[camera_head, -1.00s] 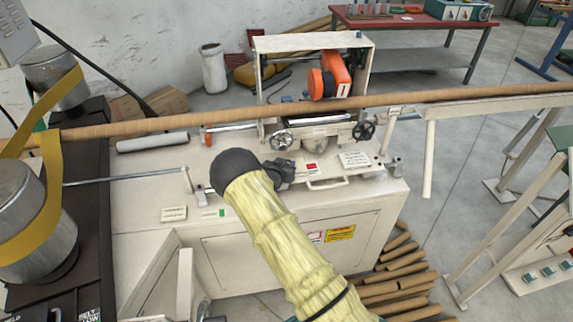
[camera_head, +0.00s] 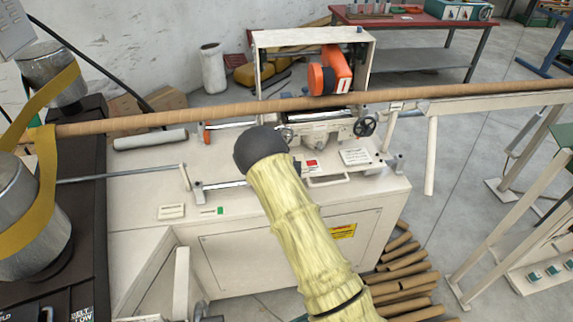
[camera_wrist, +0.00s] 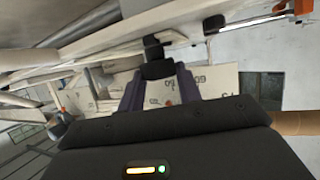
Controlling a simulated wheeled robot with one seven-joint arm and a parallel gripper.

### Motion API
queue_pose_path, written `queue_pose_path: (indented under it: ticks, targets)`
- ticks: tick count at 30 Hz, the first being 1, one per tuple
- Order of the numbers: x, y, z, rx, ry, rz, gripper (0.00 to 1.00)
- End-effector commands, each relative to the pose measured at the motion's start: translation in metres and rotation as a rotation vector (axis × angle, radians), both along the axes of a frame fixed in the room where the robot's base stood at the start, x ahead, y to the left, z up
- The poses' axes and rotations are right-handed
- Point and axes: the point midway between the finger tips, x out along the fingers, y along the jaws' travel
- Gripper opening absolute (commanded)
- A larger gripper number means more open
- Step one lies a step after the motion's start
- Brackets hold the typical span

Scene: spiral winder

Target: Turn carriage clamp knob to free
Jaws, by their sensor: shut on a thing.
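In the wrist view, my gripper (camera_wrist: 158,77) has its two purple fingers closed on either side of a small black knob (camera_wrist: 157,68), which I take to be the carriage clamp knob. A white marked panel lies behind it; the knob's setting cannot be read. In the head view, my dark wrist joint covers both the gripper and the knob. The carriage (camera_head: 325,130) stands on the rail of the winder bench, under the long brown tube (camera_head: 220,114). A black handwheel (camera_head: 365,127) is on its right side.
The brown tube crosses the whole bench just beyond my wrist. An orange unit (camera_head: 337,70) hangs in the white frame (camera_head: 310,38) above the carriage. Black-based rollers with a yellow belt (camera_head: 45,205) stand at left. Cut tubes (camera_head: 400,265) lie on the floor at right.

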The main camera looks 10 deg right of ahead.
Motion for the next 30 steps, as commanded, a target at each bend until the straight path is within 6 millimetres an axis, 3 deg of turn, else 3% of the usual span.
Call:
queue_pose_path:
  ticks: [30]
  targets:
    - [0.001,-0.013,0.002,0.002,-0.001,0.676,0.11]
